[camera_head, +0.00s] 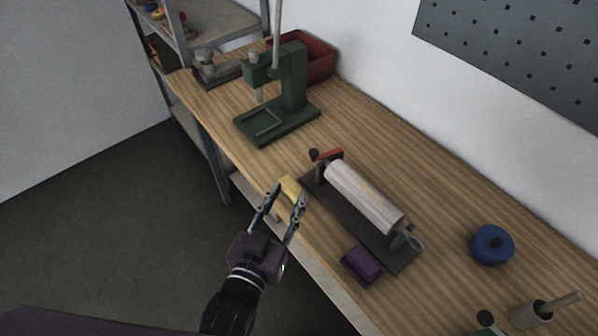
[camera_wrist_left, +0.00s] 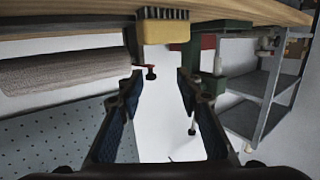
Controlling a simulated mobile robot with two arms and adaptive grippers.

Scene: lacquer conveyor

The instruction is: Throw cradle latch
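The cradle is a dark flat base (camera_head: 320,190) on the wooden bench, holding a pale roller (camera_head: 365,195) lengthwise. At its far end is a red latch lever (camera_head: 330,154) with a black knob (camera_head: 314,154). In the left wrist view, which appears upside down, the red lever (camera_wrist_left: 143,67) and black knob (camera_wrist_left: 151,75) show beyond and between the fingertips. My left gripper (camera_head: 283,203) is open and empty by the bench's front edge, short of the latch and apart from it. It also shows open in the wrist view (camera_wrist_left: 161,80). My right gripper is out of view.
A yellow brush (camera_head: 291,187) lies by the fingertips, near the cradle. A purple block (camera_head: 361,265) sits beside the cradle's near end. A green press (camera_head: 292,90) and red bin (camera_head: 318,58) stand farther back. A blue round object (camera_head: 492,245) is at right.

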